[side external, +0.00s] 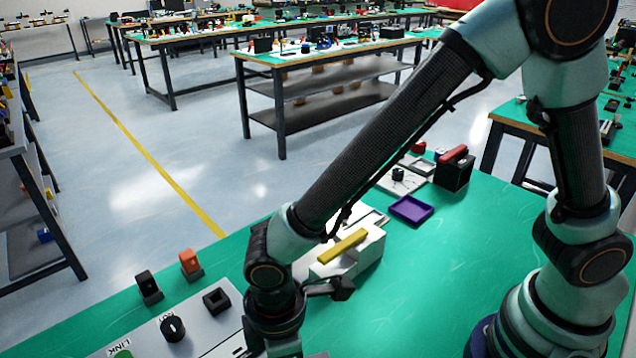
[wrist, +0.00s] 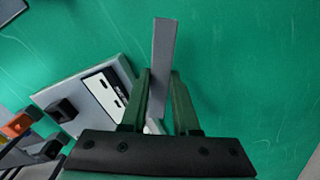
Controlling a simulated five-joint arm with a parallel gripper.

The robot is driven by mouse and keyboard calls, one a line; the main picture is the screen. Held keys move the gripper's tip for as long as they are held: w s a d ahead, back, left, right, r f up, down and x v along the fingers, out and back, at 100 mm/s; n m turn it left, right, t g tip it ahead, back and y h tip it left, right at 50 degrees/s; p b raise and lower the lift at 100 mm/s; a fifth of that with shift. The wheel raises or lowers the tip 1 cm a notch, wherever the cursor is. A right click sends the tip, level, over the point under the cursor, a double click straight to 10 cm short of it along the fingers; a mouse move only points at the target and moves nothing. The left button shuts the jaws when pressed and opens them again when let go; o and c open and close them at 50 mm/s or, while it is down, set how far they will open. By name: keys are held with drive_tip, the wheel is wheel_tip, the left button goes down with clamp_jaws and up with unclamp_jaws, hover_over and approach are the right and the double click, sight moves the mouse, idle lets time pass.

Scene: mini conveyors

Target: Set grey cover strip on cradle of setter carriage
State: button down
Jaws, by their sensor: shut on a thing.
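The grey cover strip (wrist: 165,38) shows in the wrist view as a long narrow bar. My gripper (wrist: 160,75) is shut on it, with one green finger along each side. The strip's far end sticks out past the fingertips over bare green table, and its near end is partly hidden between the fingers. In the side view my wrist is low at the front, and the fingertips and strip are hidden or out of frame. I cannot make out the setter carriage or its cradle for certain. A white block with a yellow bar (side external: 342,246) on top stands behind my wrist.
A grey panel (side external: 222,330) with a black knob (side external: 172,328) lies at the front left. An orange block (side external: 190,262) and a black block (side external: 148,286) stand behind it. A purple tray (side external: 411,211) and a black box (side external: 453,175) are farther back.

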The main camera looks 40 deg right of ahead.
drive_tip(key=shift+f, duration=2.05)
drive_tip(key=shift+f, duration=0.1)
drive_tip(key=c, duration=0.7)
unclamp_jaws()
drive_tip(key=shift+o, duration=0.2)
